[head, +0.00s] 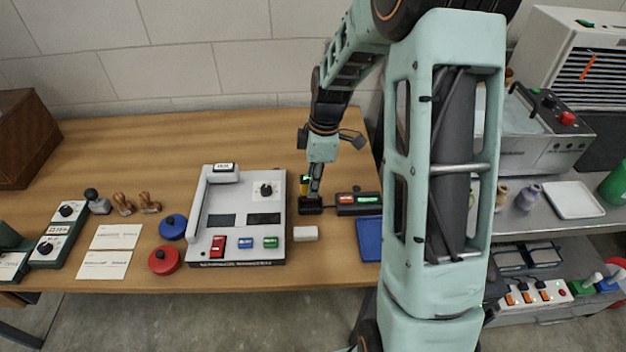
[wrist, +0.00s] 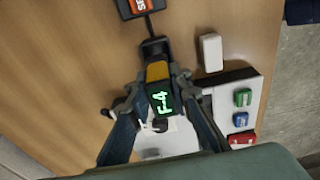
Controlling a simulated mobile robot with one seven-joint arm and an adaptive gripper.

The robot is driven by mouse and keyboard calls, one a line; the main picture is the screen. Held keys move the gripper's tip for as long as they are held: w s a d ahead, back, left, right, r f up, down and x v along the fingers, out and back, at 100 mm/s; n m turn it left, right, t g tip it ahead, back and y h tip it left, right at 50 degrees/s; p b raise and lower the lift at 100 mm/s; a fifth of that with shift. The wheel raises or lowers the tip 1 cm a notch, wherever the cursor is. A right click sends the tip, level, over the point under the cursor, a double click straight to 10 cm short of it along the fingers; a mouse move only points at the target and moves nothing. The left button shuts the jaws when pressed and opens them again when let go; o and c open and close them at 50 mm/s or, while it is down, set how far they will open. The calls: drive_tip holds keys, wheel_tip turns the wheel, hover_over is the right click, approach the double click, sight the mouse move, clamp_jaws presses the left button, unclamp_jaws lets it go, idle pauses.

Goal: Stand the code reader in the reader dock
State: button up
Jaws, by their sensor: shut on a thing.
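The code reader (wrist: 158,72) has a yellow-orange part and a dark head with a green lit display reading "F-4". In the head view a slim yellow strip of the reader (head: 304,186) shows beside my fingers. My gripper (wrist: 161,82) is shut on it; in the head view my gripper (head: 314,182) points down above the dock. The reader dock (head: 311,209) is a small black block on the table; it also shows in the wrist view (wrist: 154,44). The reader's lower end is at the dock, but I cannot tell whether it is seated inside.
A dark unit (head: 359,203) with orange and green displays sits right of the dock. A small white block (head: 305,233) lies in front. A white-grey console (head: 216,208) stands to the left. A blue tray (head: 369,240) lies at the table's right edge.

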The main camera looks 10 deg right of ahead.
drive_tip(key=shift+f+b, duration=0.55)
drive_tip(key=shift+f, duration=0.65)
drive_tip(key=shift+f+b, duration=0.5)
drive_tip(key=shift+f, duration=0.1)
idle(0.4)
drive_tip(key=o, duration=0.6)
drive_tip(key=shift+o, duration=0.2)
drive_tip(key=shift+r, duration=0.15)
drive_tip(key=shift+s+d+r+p, duration=0.1)
drive_tip(key=shift+d+r+p, duration=0.15)
drive_tip(key=shift+r+p, duration=1.35)
drive_tip(key=shift+d+r+p, duration=0.25)
drive_tip(key=shift+r+p, duration=0.85)
drive_tip(key=shift+r, duration=0.9)
drive_tip(key=shift+s+d+r+p, duration=0.1)
drive_tip(key=shift+d+r+p, duration=0.15)
drive_tip(key=shift+r+p, duration=1.35)
drive_tip(key=shift+r, duration=0.15)
drive_tip(key=shift+w+b, duration=0.15)
drive_tip(key=shift+b, duration=0.15)
